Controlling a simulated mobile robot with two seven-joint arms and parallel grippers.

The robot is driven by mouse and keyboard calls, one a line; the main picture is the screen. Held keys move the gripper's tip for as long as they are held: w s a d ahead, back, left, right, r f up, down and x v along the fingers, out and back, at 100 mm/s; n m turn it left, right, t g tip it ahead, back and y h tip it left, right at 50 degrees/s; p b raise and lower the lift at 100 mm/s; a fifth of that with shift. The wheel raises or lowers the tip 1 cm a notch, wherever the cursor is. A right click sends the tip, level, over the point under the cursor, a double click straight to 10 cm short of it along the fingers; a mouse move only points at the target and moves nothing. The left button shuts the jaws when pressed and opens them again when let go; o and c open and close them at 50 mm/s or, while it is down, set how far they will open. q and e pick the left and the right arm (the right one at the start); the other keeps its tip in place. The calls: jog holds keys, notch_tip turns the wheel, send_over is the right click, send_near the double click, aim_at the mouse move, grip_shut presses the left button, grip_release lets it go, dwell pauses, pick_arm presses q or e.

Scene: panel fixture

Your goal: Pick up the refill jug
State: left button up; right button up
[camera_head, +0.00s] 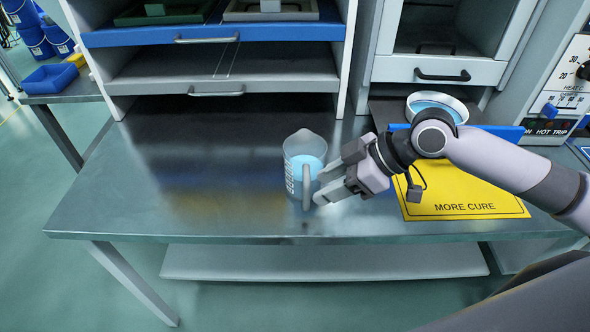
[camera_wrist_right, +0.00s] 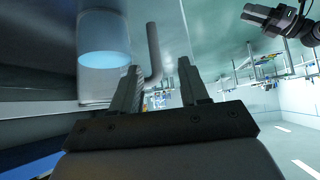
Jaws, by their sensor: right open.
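The refill jug (camera_head: 293,172) is a clear jug with light-blue liquid and a grey handle (camera_head: 306,188). It stands upright on the steel bench. My right gripper (camera_head: 320,184) is open beside the jug, on its right, with its fingertips close to the handle. In the right wrist view, the jug (camera_wrist_right: 103,55) is at upper left, and its handle (camera_wrist_right: 153,48) shows between the two open fingers (camera_wrist_right: 159,82), nearer the left one. I cannot tell whether a finger touches it. My left gripper (camera_wrist_right: 268,17) shows only at upper right of the wrist view, apart from the jug.
The steel bench (camera_head: 190,215) is clear left of the jug. A yellow "MORE CURE" panel (camera_head: 460,195) lies under my right arm, with a bowl of blue liquid (camera_head: 456,97) behind it. Shelves with a blue-fronted drawer (camera_head: 130,38) stand behind the bench.

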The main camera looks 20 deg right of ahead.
aim_at(306, 195)
jog(key=x, duration=0.6)
jog(key=shift+w+d+f, duration=0.1)
jog(key=shift+w+f, duration=0.2)
jog(key=shift+f, duration=0.2)
jog(key=shift+r, duration=0.1)
grip_shut()
